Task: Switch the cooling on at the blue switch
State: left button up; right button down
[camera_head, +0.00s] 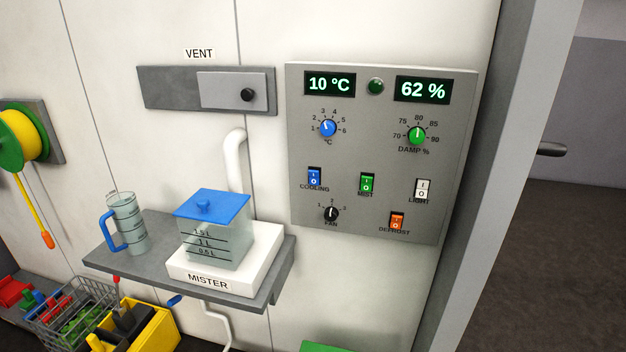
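The blue COOLING rocker switch (314,178) is at the left of the grey control panel (350,218), below the blue °C knob (328,128). It is marked I at the top and O at the bottom. Which side is pressed in is too small to tell. The left display (330,84) reads 10 °C and the right display (422,90) reads 62 %. A dark green round lamp (376,86) sits between them. Neither of my grippers is in view, and nothing covers the switch.
Nearby are the green MIST switch (367,183), white LIGHT switch (422,190), orange DEFROST switch (397,221) and black FAN knob (331,213). A grey shelf (150,269) at lower left holds a jug (128,225) and the lidded mister (213,235). A door frame (505,150) stands right.

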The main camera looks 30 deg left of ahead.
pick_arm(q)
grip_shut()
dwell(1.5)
